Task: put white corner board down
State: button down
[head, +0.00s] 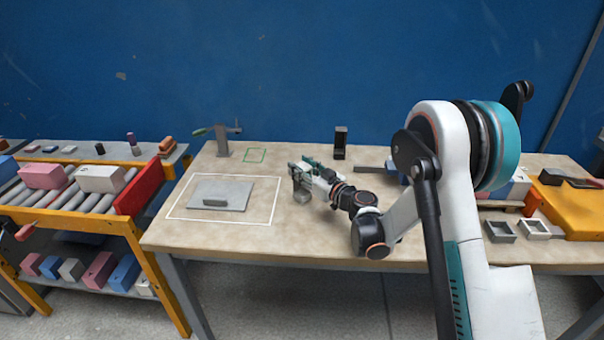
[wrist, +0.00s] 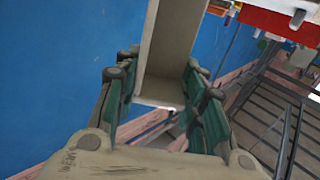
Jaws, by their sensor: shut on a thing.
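My gripper (head: 303,169) is over the middle of the workbench, with its teal fingers pointing left and toward the back. In the wrist view the gripper (wrist: 161,72) is shut on the white corner board (wrist: 172,42), a pale angled piece with two faces meeting along an edge. The board extends out beyond the fingertips, and its far end runs out of the picture top. In the head view I cannot make out the board clearly.
A clamp-like stand (head: 222,142) and a small green outlined square (head: 255,155) are at the back left. A black upright holder (head: 340,140) stands behind my gripper. A roller rack (head: 75,195) with blocks is at left. Small open trays (head: 499,231) sit at right.

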jog(key=shift+f, duration=0.25)
jog(key=c, duration=1)
grip_release()
jog(key=shift+c, duration=0.2)
